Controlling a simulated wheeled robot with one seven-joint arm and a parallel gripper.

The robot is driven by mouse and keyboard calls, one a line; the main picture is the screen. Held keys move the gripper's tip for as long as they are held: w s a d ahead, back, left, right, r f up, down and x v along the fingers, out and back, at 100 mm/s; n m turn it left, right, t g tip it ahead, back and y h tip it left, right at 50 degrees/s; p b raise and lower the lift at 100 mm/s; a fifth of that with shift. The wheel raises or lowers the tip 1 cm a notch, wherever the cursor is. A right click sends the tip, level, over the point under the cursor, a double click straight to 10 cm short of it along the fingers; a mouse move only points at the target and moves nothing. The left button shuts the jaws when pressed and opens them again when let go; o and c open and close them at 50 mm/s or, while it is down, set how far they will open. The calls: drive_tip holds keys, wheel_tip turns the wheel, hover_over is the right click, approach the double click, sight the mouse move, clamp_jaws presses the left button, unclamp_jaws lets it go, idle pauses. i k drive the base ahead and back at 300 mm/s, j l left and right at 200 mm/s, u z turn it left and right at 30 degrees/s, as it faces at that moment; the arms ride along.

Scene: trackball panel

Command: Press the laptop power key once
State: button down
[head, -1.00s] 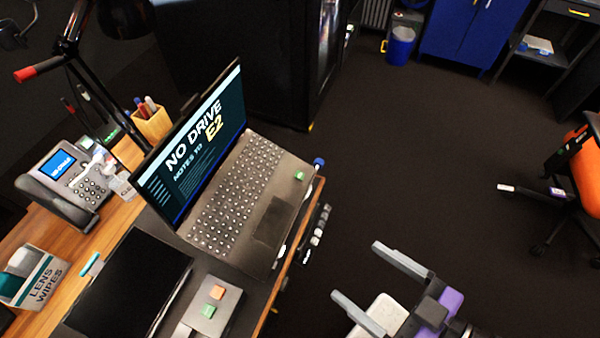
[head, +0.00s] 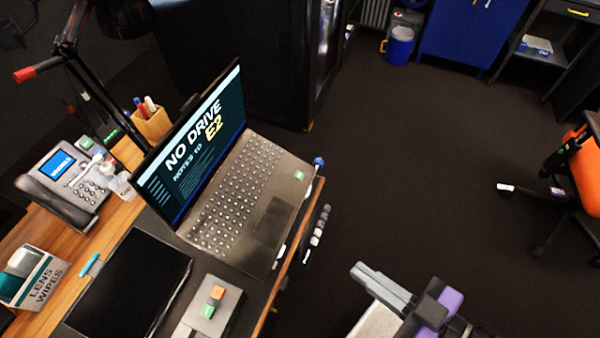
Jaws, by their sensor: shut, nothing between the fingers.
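A small green mark (head: 299,175) is on the right part of the laptop deck. The power key is too small to tell apart. My gripper (head: 358,273) is shut and empty. It shows at the lower right of the laptop, apart from it, over the floor side of the desk edge.
Floor at right is clear up to an orange chair (head: 580,170).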

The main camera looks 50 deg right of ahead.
sight(299, 175)
drive_tip(key=k+l+z, duration=0.1)
drive_tip(key=l+z, duration=0.8)
drive_tip(key=l, duration=0.15)
